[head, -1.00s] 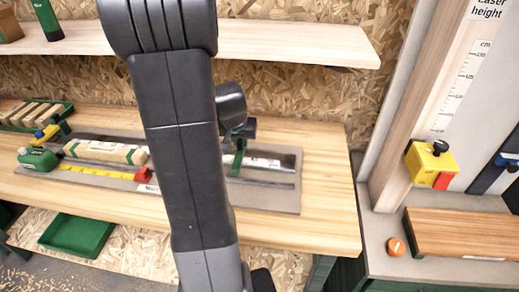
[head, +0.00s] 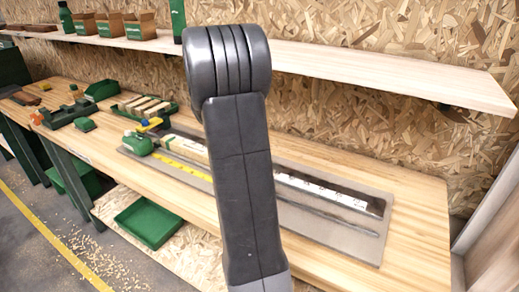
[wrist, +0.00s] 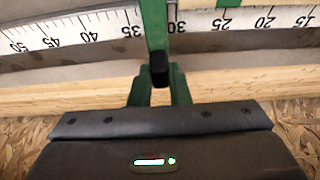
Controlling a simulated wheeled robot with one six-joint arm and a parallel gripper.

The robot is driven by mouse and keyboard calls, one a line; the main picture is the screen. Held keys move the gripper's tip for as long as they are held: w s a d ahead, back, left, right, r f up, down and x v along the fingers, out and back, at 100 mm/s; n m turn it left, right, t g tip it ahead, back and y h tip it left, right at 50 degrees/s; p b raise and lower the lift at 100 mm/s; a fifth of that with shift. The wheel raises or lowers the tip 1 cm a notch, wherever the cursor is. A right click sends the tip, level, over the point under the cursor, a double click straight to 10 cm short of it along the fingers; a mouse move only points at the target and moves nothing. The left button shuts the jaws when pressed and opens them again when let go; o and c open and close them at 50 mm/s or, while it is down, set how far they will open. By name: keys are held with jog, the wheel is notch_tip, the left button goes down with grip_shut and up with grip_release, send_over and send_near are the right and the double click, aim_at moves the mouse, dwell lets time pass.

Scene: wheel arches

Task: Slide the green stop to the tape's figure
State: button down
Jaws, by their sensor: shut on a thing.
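The green stop (wrist: 154,25) stands across the white scale (wrist: 85,38) in the wrist view. It covers the scale between the figures 35 and 30, nearer 30. My gripper (wrist: 160,78) is shut on the stop at its near end, where a dark part shows. In the head view my own arm hides the gripper and the stop. The yellow tape (head: 185,170) runs from the green tape case (head: 138,143) along the left part of the grey board (head: 345,243). Its figures are too small to read, and its right end is behind my arm.
The white scale strip and a dark rail run to the board's right end, with no object on that part. A shelf (head: 400,70) hangs above the bench. A green bin (head: 150,221) sits below.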

jog(key=shift+w+a, duration=0.25)
jog(key=shift+a, duration=0.2)
jog(key=c, duration=1.4)
grip_release()
jog(key=shift+o, duration=0.2)
jog(key=v, duration=1.4)
jog(key=shift+f, duration=0.1)
